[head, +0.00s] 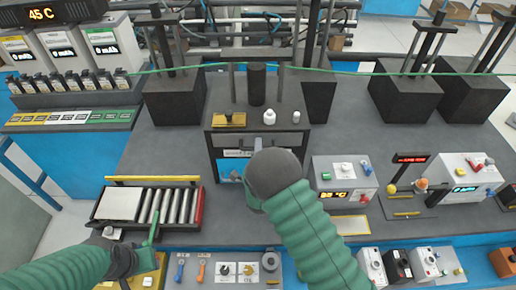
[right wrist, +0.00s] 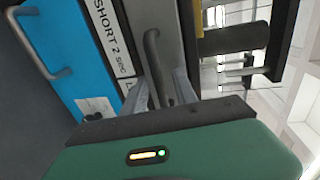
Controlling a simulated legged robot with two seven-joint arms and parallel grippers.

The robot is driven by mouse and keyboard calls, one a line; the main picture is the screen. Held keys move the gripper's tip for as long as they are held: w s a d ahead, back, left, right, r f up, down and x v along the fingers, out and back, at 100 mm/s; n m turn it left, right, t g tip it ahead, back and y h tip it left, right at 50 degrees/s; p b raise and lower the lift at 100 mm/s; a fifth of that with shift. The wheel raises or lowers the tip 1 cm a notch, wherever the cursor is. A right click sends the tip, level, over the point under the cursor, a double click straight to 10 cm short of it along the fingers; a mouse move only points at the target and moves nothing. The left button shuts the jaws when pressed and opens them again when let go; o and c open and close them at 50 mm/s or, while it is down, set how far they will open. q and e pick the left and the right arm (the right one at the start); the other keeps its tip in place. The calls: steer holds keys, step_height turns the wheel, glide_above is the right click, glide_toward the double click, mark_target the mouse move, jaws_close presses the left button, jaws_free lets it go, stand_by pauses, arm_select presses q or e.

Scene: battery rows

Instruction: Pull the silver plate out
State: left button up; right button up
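In the right wrist view a grey metal plate (right wrist: 170,35) stands beside a blue panel with a "SHORT 2 sec" label. A curved grey handle (right wrist: 152,45) is on its face. My right gripper (right wrist: 165,80) has its two fingers on either side of the handle's near end, with a gap that appears to remain, so it looks open. In the head view my right arm covers this gripper and much of the dark box (head: 222,140); a small grey piece (head: 269,145) shows above it. My left gripper (head: 118,258) is at lower left; its fingers are unclear.
A roller tray (head: 200,205) with a pale flat plate (head: 120,203) lies at left, near my left gripper. Dark blocks with posts (head: 405,100) stand at the back right. Control boxes (head: 343,175) crowd the right side. A green cable crosses the back.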

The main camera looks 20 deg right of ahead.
steer(key=shift+w+f, duration=0.2)
steer(key=shift+w, duration=0.05)
steer(key=c, duration=0.6)
jaws_close()
steer(key=shift+s+a, duration=0.1)
steer(key=shift+s, duration=0.05)
